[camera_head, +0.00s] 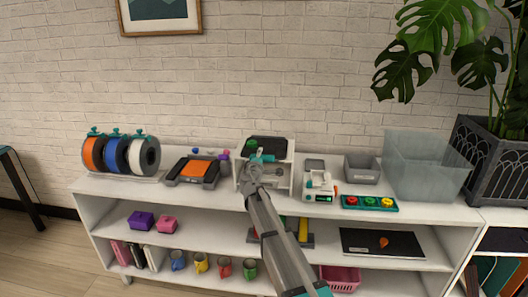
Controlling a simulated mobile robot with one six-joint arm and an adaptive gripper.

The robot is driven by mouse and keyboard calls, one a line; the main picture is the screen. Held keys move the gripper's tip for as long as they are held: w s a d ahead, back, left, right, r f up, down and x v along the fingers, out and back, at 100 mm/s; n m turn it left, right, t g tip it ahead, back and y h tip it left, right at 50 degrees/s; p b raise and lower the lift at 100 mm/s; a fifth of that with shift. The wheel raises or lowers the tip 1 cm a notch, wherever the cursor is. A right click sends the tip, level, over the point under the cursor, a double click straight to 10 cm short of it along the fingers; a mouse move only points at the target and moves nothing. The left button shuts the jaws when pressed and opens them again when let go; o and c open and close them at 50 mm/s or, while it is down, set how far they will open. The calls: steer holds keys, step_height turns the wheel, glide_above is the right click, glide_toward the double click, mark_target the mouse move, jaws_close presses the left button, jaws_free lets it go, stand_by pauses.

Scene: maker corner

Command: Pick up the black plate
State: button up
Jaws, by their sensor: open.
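A black plate-like panel (268,142) shows on top of a white open-fronted unit (291,178) at the middle of the shelf top. A small green thing (252,143) is at its left end. My gripper (262,156) is open, in front of the panel's lower edge; I cannot tell if they touch. My arm hides part of the unit. Another flat black piece (365,240) lies on the middle shelf at the right, with a small orange thing (384,242) on it.
Left of the unit are spools (115,155) and a dark device with an orange plate (195,168). Right are a small white machine (320,185), a grey bin (361,169), a tray of coloured discs (369,203) and a clear tub (425,165). A plant (490,60) overhangs the right.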

jaws_close()
steer(key=shift+r, duration=0.15)
stand_by(0.4)
step_height(320, 180, up, 3)
steer(key=p, duration=0.3)
steer(key=s+d+r+p, duration=0.4)
steer(key=s+r+p, duration=0.5)
steer(key=s, duration=0.4)
steer(key=shift+s+d+r+p, duration=0.2)
steer(key=shift+r+p, duration=0.15)
steer(key=shift+p, duration=0.15)
